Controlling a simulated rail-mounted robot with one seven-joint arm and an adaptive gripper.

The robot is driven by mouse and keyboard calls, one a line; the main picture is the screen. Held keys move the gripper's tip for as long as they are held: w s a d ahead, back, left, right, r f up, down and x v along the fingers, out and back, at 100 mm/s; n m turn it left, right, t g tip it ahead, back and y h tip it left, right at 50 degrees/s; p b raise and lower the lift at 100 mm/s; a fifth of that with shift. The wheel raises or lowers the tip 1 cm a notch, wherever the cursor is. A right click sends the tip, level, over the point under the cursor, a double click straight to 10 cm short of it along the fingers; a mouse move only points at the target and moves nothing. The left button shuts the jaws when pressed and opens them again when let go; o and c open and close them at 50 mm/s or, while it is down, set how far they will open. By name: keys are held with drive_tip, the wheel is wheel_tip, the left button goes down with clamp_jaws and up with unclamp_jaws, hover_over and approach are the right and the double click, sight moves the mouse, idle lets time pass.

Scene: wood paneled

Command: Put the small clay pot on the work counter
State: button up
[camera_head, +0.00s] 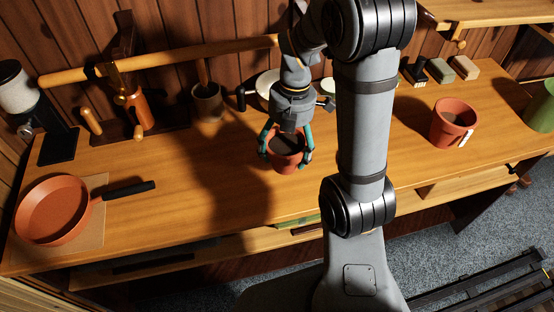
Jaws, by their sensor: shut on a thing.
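A small terracotta clay pot (285,161) with dark soil inside is at the middle of the wooden work counter (225,190). My gripper (287,146) comes down from above, with its teal fingers on the left and right sides of the pot. It is shut on the pot, which looks upright. Whether the pot's base touches the counter or is slightly above it, I cannot tell. The gripper body hides part of the pot's far rim.
An orange pan (52,212) lies at the left. A larger clay pot (453,123) with a white tag and a green pot (541,108) stand at the right. A brown cup (208,104) and a pale pan (268,86) stand behind. Counter left of the gripper is clear.

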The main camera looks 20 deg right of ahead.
sight(278, 146)
drive_tip(key=shift+w+a+f, duration=0.35)
drive_tip(key=shift+a+f, duration=0.05)
drive_tip(key=shift+a, duration=0.15)
drive_tip(key=shift+w+a+f, duration=0.3)
drive_tip(key=shift+a+f, duration=0.1)
drive_tip(key=shift+a, duration=0.1)
drive_tip(key=shift+f, duration=1.95)
drive_tip(key=shift+f, duration=0.1)
drive_tip(key=o, duration=1.8)
drive_tip(key=shift+c, duration=0.2)
drive_tip(key=r, duration=0.8)
drive_tip(key=d+r+p, duration=0.1)
drive_tip(key=r, duration=0.3)
drive_tip(key=shift+w+d+r, duration=0.1)
drive_tip(key=shift+w, duration=0.3)
